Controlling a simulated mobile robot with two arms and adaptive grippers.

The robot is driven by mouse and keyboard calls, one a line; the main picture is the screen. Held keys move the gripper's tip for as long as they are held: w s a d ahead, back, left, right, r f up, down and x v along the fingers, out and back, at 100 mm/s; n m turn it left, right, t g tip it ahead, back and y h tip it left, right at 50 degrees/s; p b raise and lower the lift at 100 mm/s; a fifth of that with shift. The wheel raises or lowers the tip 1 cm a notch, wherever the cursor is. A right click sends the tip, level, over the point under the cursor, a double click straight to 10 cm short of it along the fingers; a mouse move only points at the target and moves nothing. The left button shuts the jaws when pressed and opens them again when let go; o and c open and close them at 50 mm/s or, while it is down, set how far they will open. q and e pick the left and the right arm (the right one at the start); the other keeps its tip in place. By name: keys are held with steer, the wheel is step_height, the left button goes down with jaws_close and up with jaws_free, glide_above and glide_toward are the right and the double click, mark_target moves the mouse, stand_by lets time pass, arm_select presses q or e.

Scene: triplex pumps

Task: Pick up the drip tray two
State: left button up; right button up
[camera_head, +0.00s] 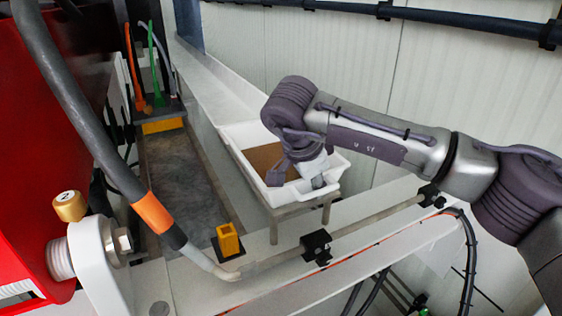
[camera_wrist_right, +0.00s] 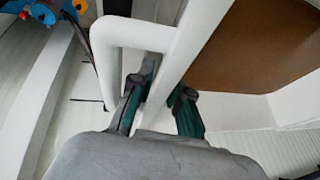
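The drip tray two is a white tray (camera_head: 336,165) with a brown inside, on a stand with thin legs in the middle of the head view. Its brown floor also shows at the upper right of the right wrist view (camera_wrist_right: 262,45). My right gripper (camera_head: 318,181) is at the tray's near right corner. In the right wrist view its fingers (camera_wrist_right: 166,88) lie on either side of the white rim, one in the gap by a handle-like bar (camera_wrist_right: 105,60). No clear gap shows between fingertips and rim. My left gripper is not in view.
A dark trough (camera_head: 185,180) with yellow blocks (camera_head: 228,241) lies left of the tray. A grey hose with an orange band (camera_head: 152,212) and a pipe with black clamps (camera_head: 317,247) run across the front. A white panelled wall (camera_head: 450,80) stands behind.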

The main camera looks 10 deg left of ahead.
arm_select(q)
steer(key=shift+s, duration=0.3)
arm_select(e)
jaws_close()
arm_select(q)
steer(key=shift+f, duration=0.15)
arm_select(e)
steer(key=shift+r, duration=0.2)
